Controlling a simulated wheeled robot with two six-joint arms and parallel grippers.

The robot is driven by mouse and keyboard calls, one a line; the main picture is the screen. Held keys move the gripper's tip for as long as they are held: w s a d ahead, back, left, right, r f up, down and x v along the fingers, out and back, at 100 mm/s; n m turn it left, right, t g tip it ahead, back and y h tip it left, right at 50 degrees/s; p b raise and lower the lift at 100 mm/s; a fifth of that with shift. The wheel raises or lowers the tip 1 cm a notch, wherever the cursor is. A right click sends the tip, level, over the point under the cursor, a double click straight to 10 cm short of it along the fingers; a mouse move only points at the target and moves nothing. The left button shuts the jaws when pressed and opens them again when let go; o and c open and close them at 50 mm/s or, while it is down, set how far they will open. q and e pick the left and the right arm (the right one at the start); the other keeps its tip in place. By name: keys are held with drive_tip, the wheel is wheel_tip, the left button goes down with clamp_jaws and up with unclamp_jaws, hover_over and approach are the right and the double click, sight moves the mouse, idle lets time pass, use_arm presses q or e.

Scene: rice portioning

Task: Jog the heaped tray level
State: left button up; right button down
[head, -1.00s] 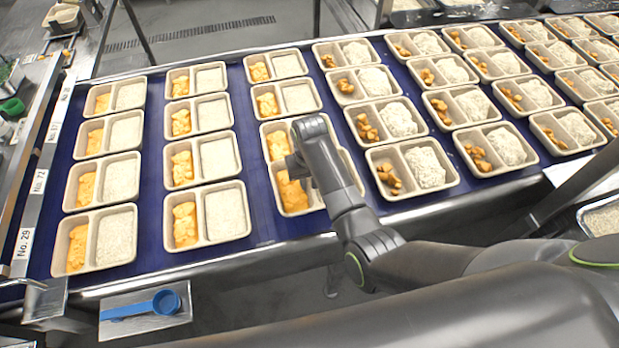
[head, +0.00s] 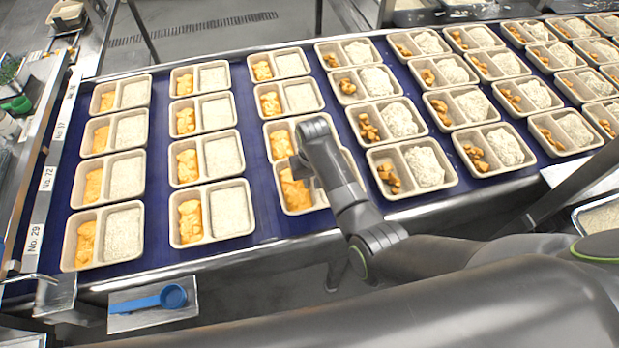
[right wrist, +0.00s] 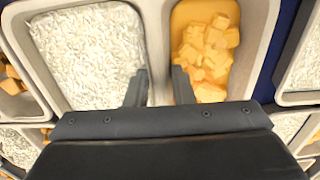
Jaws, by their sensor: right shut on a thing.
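The tray (head: 300,212) at the front of the third column is beige with two compartments, and my right arm hides much of it in the head view. My right gripper (head: 300,172) reaches down over it. In the right wrist view, the gripper fingers (right wrist: 158,88) straddle the tray's middle divider (right wrist: 156,35) and are shut on it. White rice (right wrist: 90,55) fills one compartment and looks fairly evenly spread. Orange cubes in sauce (right wrist: 207,50) lie in the other. My left gripper is not in view.
Trays with flat rice (head: 230,210) stand to the left on the blue belt (head: 160,215). Trays with mounded rice (head: 424,166) stand to the right, close by. A blue scoop (head: 172,296) lies on a small metal shelf at the front edge.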

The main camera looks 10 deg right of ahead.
drive_tip(key=shift+w+d, duration=0.1)
drive_tip(key=shift+d, duration=0.5)
drive_tip(key=shift+a, duration=1.35)
drive_tip(key=d, duration=0.2)
drive_tip(key=shift+d, duration=0.35)
drive_tip(key=shift+a, duration=1.2)
drive_tip(key=shift+d, duration=0.6)
